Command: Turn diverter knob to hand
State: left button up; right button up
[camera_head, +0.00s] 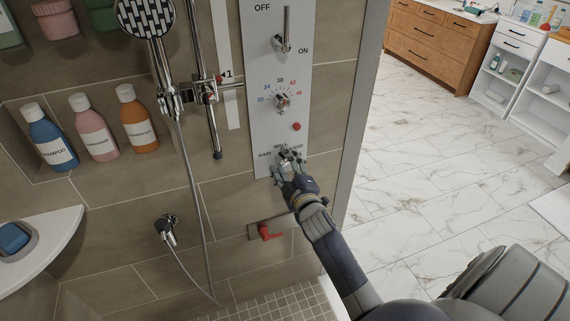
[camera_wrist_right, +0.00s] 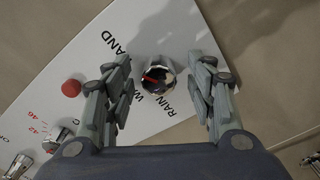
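The diverter knob (camera_wrist_right: 157,80) is a round chrome knob with a red mark, low on the white control panel (camera_head: 262,134). The labels RAIN and HAND show near it, with a middle label partly covered; I cannot tell which one the mark points to. My right gripper (camera_head: 287,163) is at the knob and largely covers it in the head view. In the right wrist view, the right gripper (camera_wrist_right: 160,65) is open, with one finger on each side of the knob and visible gaps between. My left gripper is not in view.
Above the knob are a red button (camera_head: 297,126), a temperature dial (camera_head: 282,101) and an ON/OFF lever (camera_head: 286,45). The shower rail and hose (camera_head: 190,170) hang to the left. Bottles (camera_head: 96,137) stand in a wall niche.

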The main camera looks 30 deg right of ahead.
jog(key=shift+s, duration=0.15)
jog(key=v, duration=1.1)
jog(key=shift+s, duration=0.35)
jog(key=s+a+f+m+g+y, duration=0.1)
jog(key=s+a+f+g, duration=0.25)
jog(key=f, duration=0.85)
jog(key=s+a+f+m+g+y, duration=0.1)
jog(key=s+a+f+g, duration=0.2)
jog(key=f, duration=0.8)
jog(key=s+a+f+m+g+y, duration=0.1)
jog(key=s+a+f+y, duration=0.2)
jog(key=f, duration=0.9)
jog(key=s+f+m+g, duration=0.1)
jog(key=s+f+g, duration=0.2)
jog(key=s+f, duration=0.3)
jog(key=s+a+f+m+g, duration=0.1)
jog(key=s+f+g, duration=0.2)
jog(key=s, duration=1.2)
jog(key=s+a+f+m+g, duration=0.1)
jog(key=s+f+g, duration=0.2)
jog(key=s+f, duration=0.6)
jog(key=shift+s+m+h, duration=0.3)
jog(key=shift+s, duration=0.7)
